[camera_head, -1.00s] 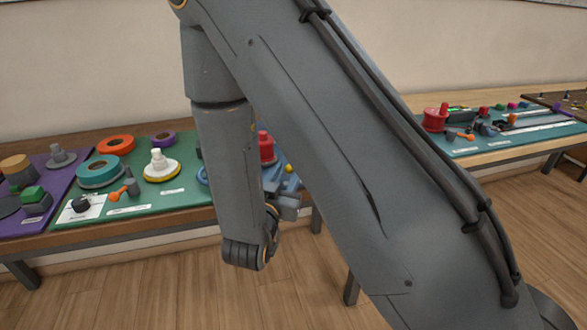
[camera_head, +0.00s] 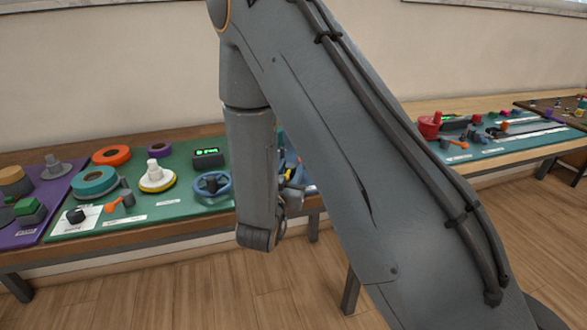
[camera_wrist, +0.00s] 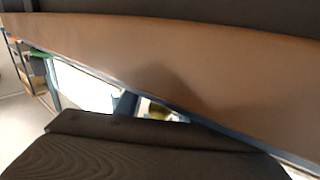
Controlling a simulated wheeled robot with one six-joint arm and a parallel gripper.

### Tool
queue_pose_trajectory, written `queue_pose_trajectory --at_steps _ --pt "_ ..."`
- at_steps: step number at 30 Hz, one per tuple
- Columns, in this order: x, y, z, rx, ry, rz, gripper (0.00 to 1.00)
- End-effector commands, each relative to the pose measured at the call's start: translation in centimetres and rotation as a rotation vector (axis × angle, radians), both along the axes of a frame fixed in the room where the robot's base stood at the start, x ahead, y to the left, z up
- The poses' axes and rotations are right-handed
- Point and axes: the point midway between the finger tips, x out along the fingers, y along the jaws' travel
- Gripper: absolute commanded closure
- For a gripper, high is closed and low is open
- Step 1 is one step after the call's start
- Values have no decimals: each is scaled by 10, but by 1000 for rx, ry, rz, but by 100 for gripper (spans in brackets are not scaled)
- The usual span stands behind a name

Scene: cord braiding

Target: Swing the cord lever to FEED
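An orange-handled lever (camera_head: 117,204) stands on the green mat of the left table, by a white label. A similar small orange handle (camera_head: 455,143) shows on the teal mat of the right table. The labels are too small to read, so I cannot tell which is the cord lever or its setting. My gripper (camera_head: 291,194) is partly hidden behind my arm, near the right part of the left table and apart from both orange handles. Whether the gripper is open or shut is not visible.
The green mat (camera_head: 95,228) also holds a blue handwheel (camera_head: 212,184), a black box with green display (camera_head: 208,158), a yellow-and-white disc (camera_head: 156,178) and tape rolls (camera_head: 111,155). My arm hides the table's right part. Floor is clear between the tables.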

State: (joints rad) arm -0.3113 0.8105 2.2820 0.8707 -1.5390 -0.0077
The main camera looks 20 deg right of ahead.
Motion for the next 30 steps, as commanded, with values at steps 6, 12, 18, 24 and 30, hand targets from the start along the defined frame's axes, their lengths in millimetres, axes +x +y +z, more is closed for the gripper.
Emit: queue_pose_trajectory --at_steps 6,12,18,24,30 --pt "0 0 0 0 0 0 89" --pt "-1 -5 0 1 -1 0 98" --pt "-2 -3 0 0 1 44 98" --pt "-2 -3 0 0 2 159 98" --pt "-2 -4 -1 1 3 325 98"
